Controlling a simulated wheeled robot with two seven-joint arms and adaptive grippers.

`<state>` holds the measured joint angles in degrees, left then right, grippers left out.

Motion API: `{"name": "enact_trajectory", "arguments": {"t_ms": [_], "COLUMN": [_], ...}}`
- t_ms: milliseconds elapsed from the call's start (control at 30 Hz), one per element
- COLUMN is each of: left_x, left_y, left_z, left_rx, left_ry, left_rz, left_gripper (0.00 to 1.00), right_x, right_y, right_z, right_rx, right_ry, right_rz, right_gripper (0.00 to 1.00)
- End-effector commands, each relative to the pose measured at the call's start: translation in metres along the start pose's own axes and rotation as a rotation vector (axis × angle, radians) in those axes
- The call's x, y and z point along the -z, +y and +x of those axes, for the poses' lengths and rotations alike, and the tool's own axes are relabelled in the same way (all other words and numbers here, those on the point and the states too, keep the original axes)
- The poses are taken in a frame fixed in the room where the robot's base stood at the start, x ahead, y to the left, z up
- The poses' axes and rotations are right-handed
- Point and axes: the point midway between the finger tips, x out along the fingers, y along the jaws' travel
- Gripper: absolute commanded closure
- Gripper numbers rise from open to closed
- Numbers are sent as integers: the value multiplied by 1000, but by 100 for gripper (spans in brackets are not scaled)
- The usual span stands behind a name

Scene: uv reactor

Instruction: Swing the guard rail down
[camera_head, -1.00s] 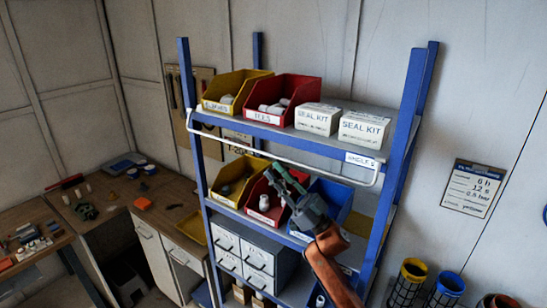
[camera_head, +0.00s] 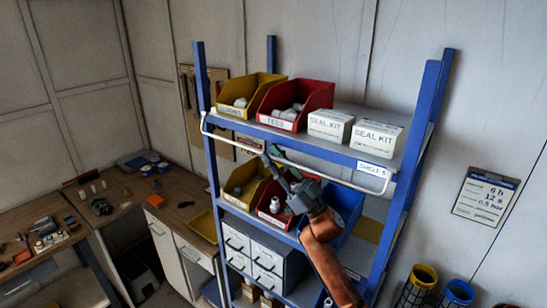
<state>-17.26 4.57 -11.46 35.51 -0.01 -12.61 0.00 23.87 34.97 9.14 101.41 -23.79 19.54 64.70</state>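The guard rail (camera_head: 330,179) is a thin white bar with bent ends, running along the front of the rack's upper shelf, a little below the shelf edge. Its ends meet the blue posts at left and right. My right gripper (camera_head: 271,155), dark green-grey on an orange arm, reaches up from below to the rail left of its middle. Its fingers look spread, with tips at the rail's height. I cannot tell whether they touch the rail. My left gripper is not in view.
The blue rack (camera_head: 413,150) holds a yellow bin (camera_head: 246,90), a red bin (camera_head: 300,97) and seal kit boxes (camera_head: 375,138) on top. More bins and grey drawers (camera_head: 262,255) are below. A workbench (camera_head: 130,195) stands left.

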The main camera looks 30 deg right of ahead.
Motion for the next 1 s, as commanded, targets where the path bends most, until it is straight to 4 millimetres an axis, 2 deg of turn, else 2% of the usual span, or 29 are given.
{"name": "enact_trajectory", "arguments": {"t_ms": [333,1000], "left_x": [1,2], "left_y": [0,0], "left_z": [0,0], "left_rx": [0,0], "left_ry": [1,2], "left_rz": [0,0], "left_gripper": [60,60], "right_x": [0,0], "right_y": [0,0], "right_z": [0,0], "right_rx": [0,1], "right_ry": [0,0], "right_rz": [0,1], "right_gripper": [100,100]}}
